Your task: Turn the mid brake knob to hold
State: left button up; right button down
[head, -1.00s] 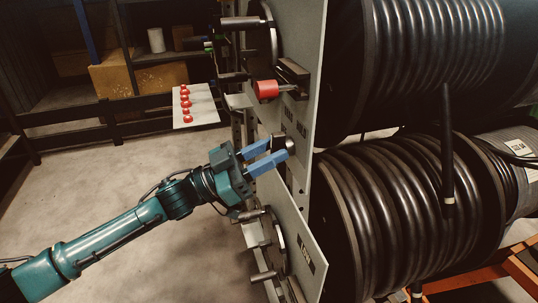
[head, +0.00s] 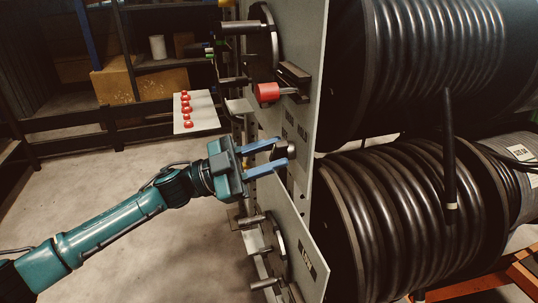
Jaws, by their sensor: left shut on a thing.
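The mid brake knob (head: 281,151) is a small dark knob with a paler end, on the grey upright panel near the picture's middle. My left gripper (head: 281,156), with blue fingers, comes in from the lower left and is shut on this knob, one finger above it and one below. The fingers partly hide the knob, so its pointer and exact setting cannot be read. A small label reading HOLD (head: 303,137) is on the panel just above and right of the knob. My right gripper is not in view.
Crank handles (head: 266,251) jut out from the lower panel (head: 307,262). Large drums of black hose (head: 410,215) fill the right. A white plate with several red buttons (head: 196,123) stands left. Open floor lies below left.

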pick_arm(q)
jog(key=o, duration=0.6)
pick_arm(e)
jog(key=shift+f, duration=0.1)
pick_arm(q)
jog(key=shift+b+v, duration=0.45)
jog(key=shift+v, duration=6.15)
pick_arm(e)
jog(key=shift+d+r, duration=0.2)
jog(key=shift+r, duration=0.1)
pick_arm(q)
jog(key=shift+f, duration=0.1)
